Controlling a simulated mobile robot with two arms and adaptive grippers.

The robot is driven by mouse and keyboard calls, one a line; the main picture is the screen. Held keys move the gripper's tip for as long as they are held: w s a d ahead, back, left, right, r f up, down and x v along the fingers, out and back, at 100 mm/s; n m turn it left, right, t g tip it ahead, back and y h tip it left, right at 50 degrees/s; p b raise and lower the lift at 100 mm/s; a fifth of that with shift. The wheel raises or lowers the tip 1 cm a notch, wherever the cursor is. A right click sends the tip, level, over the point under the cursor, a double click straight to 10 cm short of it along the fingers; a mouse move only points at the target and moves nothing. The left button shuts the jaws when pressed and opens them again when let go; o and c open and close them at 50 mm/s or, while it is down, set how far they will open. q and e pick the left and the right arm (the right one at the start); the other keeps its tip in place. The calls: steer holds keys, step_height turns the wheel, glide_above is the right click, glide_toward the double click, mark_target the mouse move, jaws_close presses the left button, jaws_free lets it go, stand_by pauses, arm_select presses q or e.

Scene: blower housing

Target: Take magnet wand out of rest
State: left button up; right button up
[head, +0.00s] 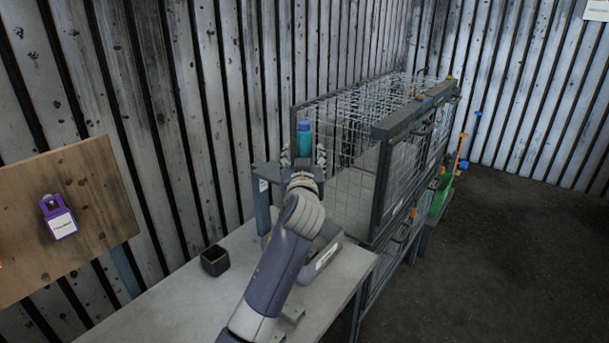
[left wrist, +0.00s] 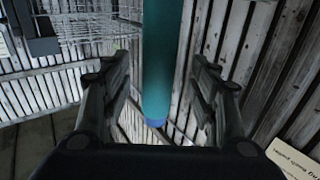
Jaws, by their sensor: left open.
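The teal wand with a blue end (head: 304,142) stands upright in the head view, in front of the wire cage. My left gripper (head: 303,157) is open, with one finger on each side of the wand's lower visible part. In the left wrist view the wand (left wrist: 160,55) runs down between the two spread fingers of the gripper (left wrist: 160,75), with a visible gap on both sides. The wand's lower part is hidden behind my gripper in the head view. A small grey stand (head: 264,184) shows beside my gripper; I cannot tell whether it is the rest. My right gripper is not in view.
A wire mesh cage (head: 350,180) stands close behind and right of my gripper. A grey bench (head: 190,300) holds a small black box (head: 215,260) and a labelled grey bin (head: 325,257). A wooden board (head: 95,200) with a purple lock (head: 59,216) is at left.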

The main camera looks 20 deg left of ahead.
arm_select(q)
steer(key=shift+p+x, duration=0.45)
steer(key=shift+x, duration=1.2)
steer(key=shift+d, duration=0.1)
steer(key=shift+r, duration=0.1)
jaws_close()
